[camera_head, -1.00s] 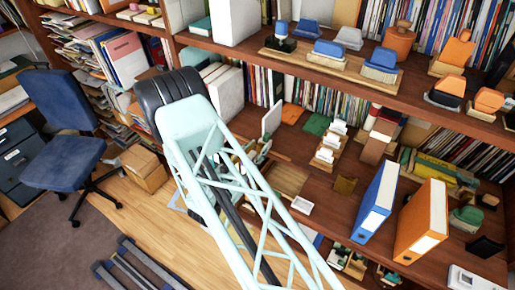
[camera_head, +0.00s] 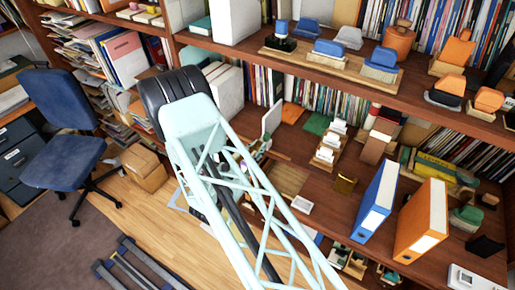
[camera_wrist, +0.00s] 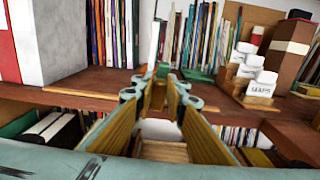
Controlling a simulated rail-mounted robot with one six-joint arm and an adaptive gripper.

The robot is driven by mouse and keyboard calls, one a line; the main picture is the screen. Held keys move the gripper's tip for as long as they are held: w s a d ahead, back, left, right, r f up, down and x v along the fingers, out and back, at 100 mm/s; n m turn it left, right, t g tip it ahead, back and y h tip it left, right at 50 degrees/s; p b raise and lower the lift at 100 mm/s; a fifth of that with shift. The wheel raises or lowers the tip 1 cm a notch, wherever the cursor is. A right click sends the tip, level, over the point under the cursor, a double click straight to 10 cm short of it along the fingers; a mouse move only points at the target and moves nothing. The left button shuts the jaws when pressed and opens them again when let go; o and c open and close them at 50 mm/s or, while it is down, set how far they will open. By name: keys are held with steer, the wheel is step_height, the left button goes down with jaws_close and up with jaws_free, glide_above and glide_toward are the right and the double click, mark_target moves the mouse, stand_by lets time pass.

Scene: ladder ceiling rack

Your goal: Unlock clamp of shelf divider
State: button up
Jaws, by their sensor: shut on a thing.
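A thin white upright panel, seemingly the shelf divider (camera_head: 271,119), stands on the middle shelf, left of the row of books. In the wrist view its narrow edge (camera_wrist: 154,43) rises just beyond my fingertips. My gripper (camera_wrist: 159,90) has its two yellow-padded fingers converging at the front edge of the shelf, below the divider. It is shut on a small part at the divider's foot, seemingly the clamp, mostly hidden by the fingers. A small green piece (camera_wrist: 163,69) shows just past the tips. In the head view my arm hides most of the gripper.
White-labelled containers on wooden stands (camera_wrist: 262,84) are right of my gripper. The wooden shelf board (camera_wrist: 100,82) runs across. Blue (camera_head: 375,203) and orange (camera_head: 421,222) binders stand further right. A blue chair (camera_head: 65,130) is at left.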

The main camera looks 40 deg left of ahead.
steer(key=shift+d+f+m+b, duration=0.1)
steer(key=shift+f+m+b, duration=0.05)
steer(key=shift+m+b, duration=0.6)
steer(key=m+b, duration=0.4)
steer(key=b, duration=0.2)
steer(key=d+f+m+b, duration=0.1)
steer(key=m+b, duration=0.3)
steer(key=b, duration=0.1)
steer(key=d+m+b, duration=0.1)
steer(key=m+b, duration=0.3)
steer(key=b, duration=0.2)
steer(key=shift+w+f+b, duration=0.1)
steer(key=shift+f+b, duration=0.2)
steer(key=shift+f, duration=0.05)
steer(key=m+b, duration=0.1)
steer(key=b, duration=0.1)
steer(key=m+b, duration=0.2)
steer(key=b, duration=0.1)
steer(key=shift+d+f+m, duration=0.15)
steer(key=shift+f+m, duration=0.1)
steer(key=shift+f, duration=0.05)
steer(key=shift+m+b, duration=0.5)
steer(key=shift+b, duration=0.25)
steer(key=o, duration=0.8)
steer(key=shift+o, duration=0.2)
